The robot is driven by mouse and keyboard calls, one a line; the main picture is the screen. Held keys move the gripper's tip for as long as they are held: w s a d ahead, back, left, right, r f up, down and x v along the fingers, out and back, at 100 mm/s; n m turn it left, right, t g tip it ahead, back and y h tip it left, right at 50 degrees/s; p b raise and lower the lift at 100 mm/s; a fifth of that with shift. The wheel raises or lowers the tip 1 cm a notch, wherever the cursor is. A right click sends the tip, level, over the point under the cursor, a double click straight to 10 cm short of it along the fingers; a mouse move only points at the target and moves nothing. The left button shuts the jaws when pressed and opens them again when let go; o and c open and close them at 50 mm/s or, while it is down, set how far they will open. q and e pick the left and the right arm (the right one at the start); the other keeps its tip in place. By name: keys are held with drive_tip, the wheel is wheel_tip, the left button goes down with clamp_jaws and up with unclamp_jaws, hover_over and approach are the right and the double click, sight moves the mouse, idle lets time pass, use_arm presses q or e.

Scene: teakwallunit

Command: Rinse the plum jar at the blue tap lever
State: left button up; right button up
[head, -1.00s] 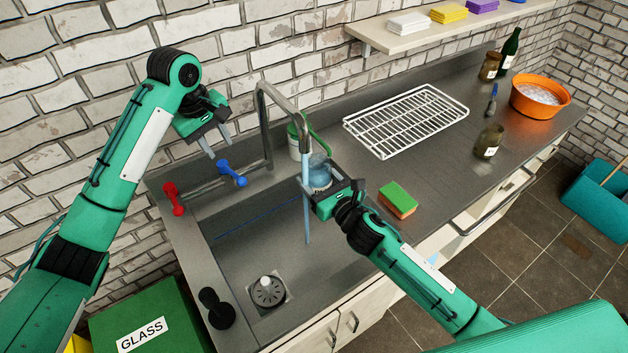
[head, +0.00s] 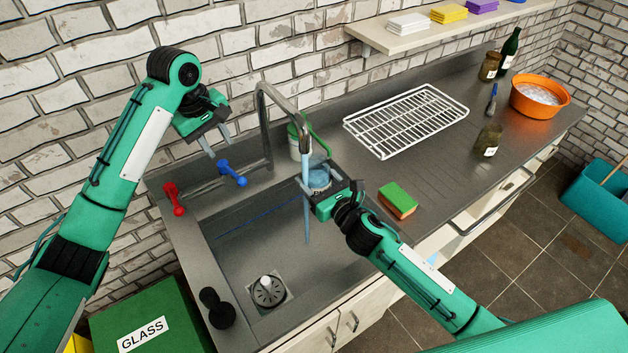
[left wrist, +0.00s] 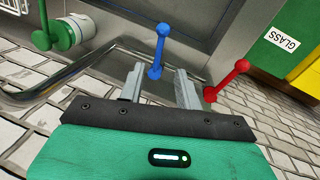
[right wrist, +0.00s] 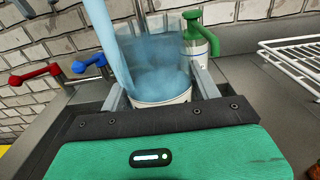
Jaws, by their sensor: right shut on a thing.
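The glass jar (head: 319,181) with a pale label is in my right gripper (head: 325,190), over the sink. The right wrist view shows the jar (right wrist: 155,75) between the two fingers, with bluish water in it. A blue water stream (head: 306,215) runs from the curved tap (head: 264,120) down at the jar and on into the sink. The blue tap lever (head: 233,173) is at the back of the sink, right of the red lever (head: 173,198). My left gripper (head: 220,147) is open and empty just above the blue lever, which also shows beyond its fingertips in the left wrist view (left wrist: 157,50).
A green-handled white container (head: 294,145) stands behind the jar. A sponge (head: 397,200) and a white rack (head: 407,120) lie on the counter to the right. Another jar (head: 488,140) and an orange basin (head: 540,97) stand farther right. The sink drain (head: 268,291) is at the front.

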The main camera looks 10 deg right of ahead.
sight(233, 176)
use_arm(q)
drive_tip(key=c, duration=0.5)
drive_tip(key=shift+d+m, duration=0.1)
drive_tip(key=shift+m, duration=0.3)
clamp_jaws()
drive_tip(key=w+d+f+m+t+h, duration=0.1)
drive_tip(key=w+d+f+m, duration=0.15)
drive_tip(key=f+m, duration=0.45)
drive_tip(key=w+d+f+m+h, duration=0.1)
drive_tip(key=w+d+f+m, duration=0.2)
drive_tip(key=m, duration=0.7)
drive_tip(key=shift+s+a+f, duration=0.25)
drive_tip(key=shift+s+a, duration=0.35)
drive_tip(key=shift+s, duration=0.3)
drive_tip(key=shift+s+a+f, duration=0.2)
drive_tip(key=shift+s+a, duration=0.4)
drive_tip(key=shift+s, duration=0.3)
